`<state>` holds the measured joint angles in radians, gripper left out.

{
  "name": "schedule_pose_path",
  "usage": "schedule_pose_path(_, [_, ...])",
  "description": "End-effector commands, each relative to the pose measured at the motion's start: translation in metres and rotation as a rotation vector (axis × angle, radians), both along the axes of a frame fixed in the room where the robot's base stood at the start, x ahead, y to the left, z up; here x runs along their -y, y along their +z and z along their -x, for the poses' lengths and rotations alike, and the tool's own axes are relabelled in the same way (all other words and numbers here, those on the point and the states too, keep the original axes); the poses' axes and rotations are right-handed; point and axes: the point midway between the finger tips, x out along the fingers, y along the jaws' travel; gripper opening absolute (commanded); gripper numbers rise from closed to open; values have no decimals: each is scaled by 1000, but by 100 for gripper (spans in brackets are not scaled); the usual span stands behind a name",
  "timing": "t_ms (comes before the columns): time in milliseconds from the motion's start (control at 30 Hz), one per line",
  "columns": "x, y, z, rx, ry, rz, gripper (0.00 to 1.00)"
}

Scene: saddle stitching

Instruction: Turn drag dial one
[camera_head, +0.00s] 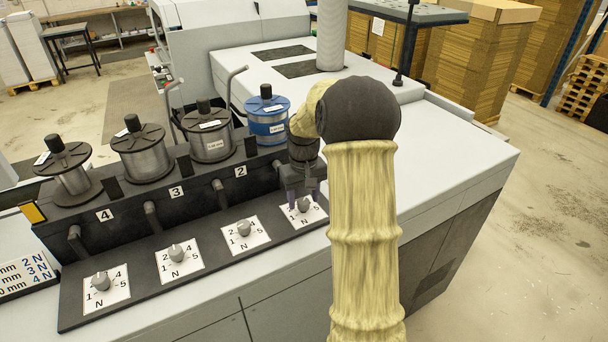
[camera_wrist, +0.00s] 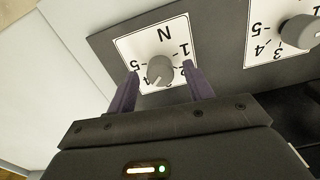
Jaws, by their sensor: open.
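Drag dial one is the grey round knob (camera_head: 304,204) on the rightmost white plate of the front panel. In the wrist view the knob (camera_wrist: 159,69) sits on its plate, marked N, 1, 2, 4 and 5, with N at the top of the picture. My gripper (camera_head: 304,191) is over this dial, pointing down. In the wrist view my gripper (camera_wrist: 162,73) is open, with one dark finger left of the knob and one right of it, with gaps between. I cannot tell how far down the fingers reach beside the knob.
The neighbouring dial (camera_head: 244,227) is to the left, and it shows at the wrist view's upper right (camera_wrist: 299,31). Two more dials (camera_head: 176,253) (camera_head: 101,281) are farther left. Behind are several wire spools, including a blue one (camera_head: 267,118). The white machine top (camera_head: 440,150) right is clear.

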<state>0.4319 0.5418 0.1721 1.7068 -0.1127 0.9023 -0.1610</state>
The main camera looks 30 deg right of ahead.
Motion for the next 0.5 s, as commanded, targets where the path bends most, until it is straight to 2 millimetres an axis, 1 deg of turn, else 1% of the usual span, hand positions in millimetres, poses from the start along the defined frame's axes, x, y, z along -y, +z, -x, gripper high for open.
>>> schedule_pose_path(167, [0, 23, -1, 6, 0, 2, 52])
schedule_pose_path(500, [0, 90, -1, 7, 1, 2, 52])
